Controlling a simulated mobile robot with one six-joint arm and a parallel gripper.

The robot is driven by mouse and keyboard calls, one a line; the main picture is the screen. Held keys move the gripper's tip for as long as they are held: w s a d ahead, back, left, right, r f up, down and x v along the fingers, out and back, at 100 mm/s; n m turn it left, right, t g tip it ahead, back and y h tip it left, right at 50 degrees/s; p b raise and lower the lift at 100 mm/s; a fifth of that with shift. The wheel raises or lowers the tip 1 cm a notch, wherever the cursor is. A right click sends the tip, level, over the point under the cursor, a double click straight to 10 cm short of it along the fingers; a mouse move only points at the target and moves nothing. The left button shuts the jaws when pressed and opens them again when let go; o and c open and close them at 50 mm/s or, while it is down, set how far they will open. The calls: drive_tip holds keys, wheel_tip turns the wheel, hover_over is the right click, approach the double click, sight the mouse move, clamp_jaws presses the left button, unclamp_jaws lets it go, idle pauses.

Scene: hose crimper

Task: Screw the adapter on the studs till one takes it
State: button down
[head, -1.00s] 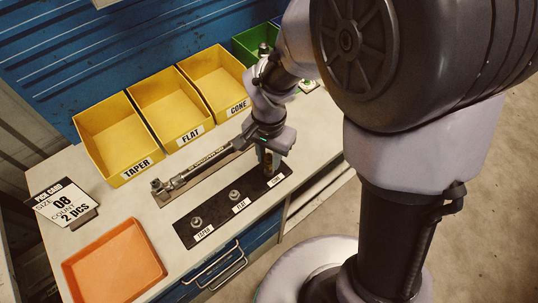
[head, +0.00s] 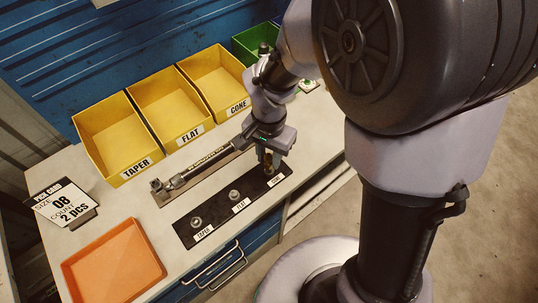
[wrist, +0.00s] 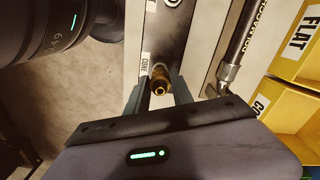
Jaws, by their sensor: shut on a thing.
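My gripper (wrist: 158,90) is shut on a brass adapter (wrist: 160,80), which shows between the fingertips in the wrist view. In the head view my gripper (head: 268,160) is at the CONE end of the black stud strip (head: 217,218). The cone stud is hidden under the adapter and fingers, so I cannot tell whether the adapter is threaded on it or only touching it. The flat stud (head: 234,195) and the taper stud (head: 196,222) stand bare on the strip, each by its label.
Yellow bins marked TAPER (head: 113,178), FLAT (head: 185,146) and CONE (head: 232,112) stand behind. A long tool (head: 195,172) lies between bins and strip. An orange tray (head: 152,250) and a pick card (head: 62,203) reading size 08, 2 pcs, are at the left.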

drive_tip(key=shift+f+b, duration=0.75)
drive_tip(key=shift+f, duration=0.05)
drive_tip(key=m, duration=2.4)
drive_tip(key=c, duration=1.3)
unclamp_jaws()
